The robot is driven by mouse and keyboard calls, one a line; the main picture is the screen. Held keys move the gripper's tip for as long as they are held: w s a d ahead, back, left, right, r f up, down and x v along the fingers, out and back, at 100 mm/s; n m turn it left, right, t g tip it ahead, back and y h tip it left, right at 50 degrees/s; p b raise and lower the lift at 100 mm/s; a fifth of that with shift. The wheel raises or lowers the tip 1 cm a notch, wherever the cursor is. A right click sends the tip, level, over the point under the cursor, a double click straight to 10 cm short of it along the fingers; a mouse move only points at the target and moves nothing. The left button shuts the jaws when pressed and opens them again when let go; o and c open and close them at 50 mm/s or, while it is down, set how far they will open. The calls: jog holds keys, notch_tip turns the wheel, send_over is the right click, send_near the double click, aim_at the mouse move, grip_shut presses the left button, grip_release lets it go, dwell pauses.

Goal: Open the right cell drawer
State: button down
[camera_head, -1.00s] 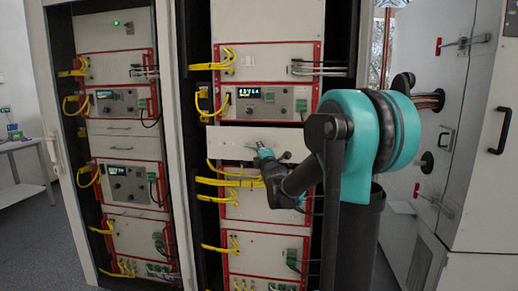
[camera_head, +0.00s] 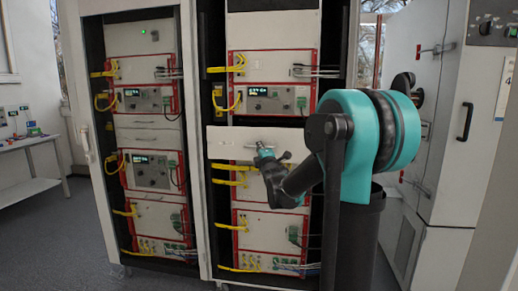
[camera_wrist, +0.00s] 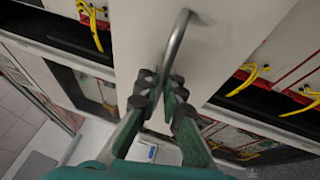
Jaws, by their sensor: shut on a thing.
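The right cell drawer (camera_head: 226,142) is a plain pale front panel in the right rack, between a display unit above and yellow-cabled units below. It stands out from the rack, with its left end overlapping the rack's edge and a dark gap above it. My gripper (camera_head: 262,152) is at its bar handle. In the wrist view, my gripper (camera_wrist: 160,88) has its dark fingers closed around the lower end of the curved metal handle (camera_wrist: 177,42) on the pale drawer front (camera_wrist: 138,30). My arm hides the drawer's right end in the head view.
The left rack (camera_head: 147,135) has two narrow drawers with handles, both shut. Yellow cables (camera_head: 228,182) hang just below the pulled drawer. A pale cabinet (camera_head: 462,150) with a dark handle stands at the right. A table (camera_head: 30,142) is far left; open floor lies before it.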

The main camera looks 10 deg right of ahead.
jog(key=shift+s, duration=0.1)
jog(key=c, duration=1.9)
grip_release()
jog(key=v, duration=1.2)
